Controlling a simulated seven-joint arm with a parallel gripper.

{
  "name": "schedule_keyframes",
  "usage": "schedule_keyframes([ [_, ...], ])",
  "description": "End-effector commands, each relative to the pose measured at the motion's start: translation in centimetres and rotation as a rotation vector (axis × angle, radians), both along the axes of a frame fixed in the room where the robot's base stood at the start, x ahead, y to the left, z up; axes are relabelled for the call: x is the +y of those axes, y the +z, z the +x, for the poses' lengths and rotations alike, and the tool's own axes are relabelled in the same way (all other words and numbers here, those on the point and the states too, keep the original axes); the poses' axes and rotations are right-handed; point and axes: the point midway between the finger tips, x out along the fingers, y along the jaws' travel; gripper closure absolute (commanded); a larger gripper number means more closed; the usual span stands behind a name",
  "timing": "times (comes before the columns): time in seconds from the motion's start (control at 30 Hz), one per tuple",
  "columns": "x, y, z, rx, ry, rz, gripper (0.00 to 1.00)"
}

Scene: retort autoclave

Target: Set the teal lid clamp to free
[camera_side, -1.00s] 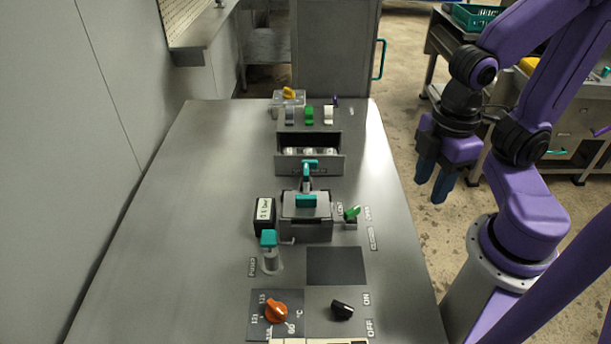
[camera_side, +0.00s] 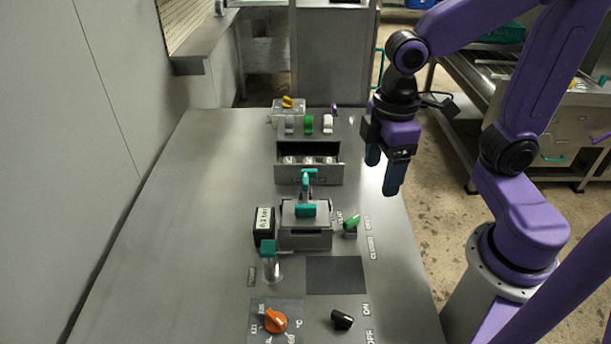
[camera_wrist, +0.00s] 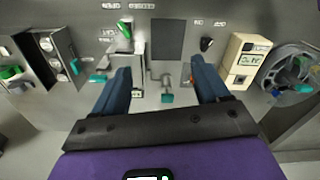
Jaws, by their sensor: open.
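A teal-tipped grey lever (camera_side: 307,178), which looks like the lid clamp, stands up at the back of a small grey lidded box (camera_side: 318,238). In the wrist view a teal tip (camera_wrist: 97,78) shows left of my left finger, probably this lever. I cannot read the clamp's setting. My gripper (camera_side: 383,165) is open and empty, high above the table's right side, right of the box and apart from it. Both blue fingers also show in the wrist view (camera_wrist: 160,68), partly hiding the box.
Behind the lever is an open drawer (camera_side: 282,178) holding several pale round things. A green lever (camera_side: 352,221) stands right of the box, a display (camera_side: 264,222) and a teal-topped pump (camera_side: 268,248) left. Orange (camera_side: 276,320) and black (camera_side: 342,319) knobs are in front. The table's left is clear.

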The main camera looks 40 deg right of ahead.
Motion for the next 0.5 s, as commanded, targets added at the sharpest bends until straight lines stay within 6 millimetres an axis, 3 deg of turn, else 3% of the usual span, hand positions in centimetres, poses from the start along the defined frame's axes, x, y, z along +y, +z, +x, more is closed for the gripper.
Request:
schedule_keyframes([
  [0.03, 0.4, 0.2, 1.7, 0.003, -0.021, -0.003, 0.26],
  [0.27, 0.9, 1.1, 8.7, 0.005, -0.091, -0.008, 0.26],
  [0.5, -0.2, 1.5, 15.7, 0.012, -0.164, -0.014, 0.26],
])
